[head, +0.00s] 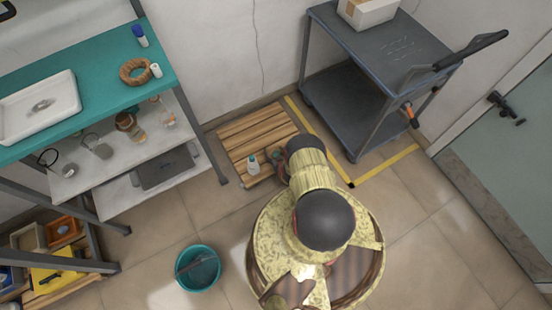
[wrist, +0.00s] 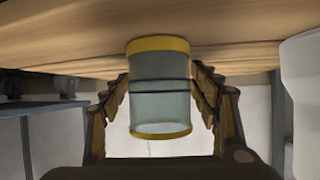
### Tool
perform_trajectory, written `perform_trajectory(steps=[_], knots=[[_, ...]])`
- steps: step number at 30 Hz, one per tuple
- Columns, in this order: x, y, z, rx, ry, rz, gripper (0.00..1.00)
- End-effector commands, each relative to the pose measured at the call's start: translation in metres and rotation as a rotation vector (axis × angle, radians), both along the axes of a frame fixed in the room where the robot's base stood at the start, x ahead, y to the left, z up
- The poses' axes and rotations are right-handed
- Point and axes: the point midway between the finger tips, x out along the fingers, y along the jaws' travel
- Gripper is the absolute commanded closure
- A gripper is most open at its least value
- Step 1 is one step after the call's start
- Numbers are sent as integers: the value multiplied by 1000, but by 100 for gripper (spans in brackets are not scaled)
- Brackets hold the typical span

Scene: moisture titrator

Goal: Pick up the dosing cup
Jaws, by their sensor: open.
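The dosing cup appears to be the clear, greenish cylinder (wrist: 160,105) with yellow rims and two dark bands in the wrist view. One rim meets the wooden slatted platform (head: 245,128), which fills the top of the wrist view (wrist: 70,40). My gripper (wrist: 160,78) is open, with one dark-and-yellow finger on each side of the cylinder. A gap shows on both sides, so I see no grip on it. In the head view my arm hides most of the gripper, and I cannot clearly make out the cup.
A white bottle (head: 253,165) stands on the platform close beside the gripper; a white body shows at the wrist view's right edge (wrist: 303,100). A grey cart (head: 380,45) stands behind right, a teal-topped bench (head: 105,70) left. A teal bucket (head: 198,270) sits on the floor.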

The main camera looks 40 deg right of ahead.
Motion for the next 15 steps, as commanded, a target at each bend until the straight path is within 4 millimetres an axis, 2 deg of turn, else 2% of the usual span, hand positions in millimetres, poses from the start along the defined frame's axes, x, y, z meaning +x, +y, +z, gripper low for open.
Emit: perform_trajectory(steps=[15], knots=[[0, 0, 0, 0, 0, 0, 66]])
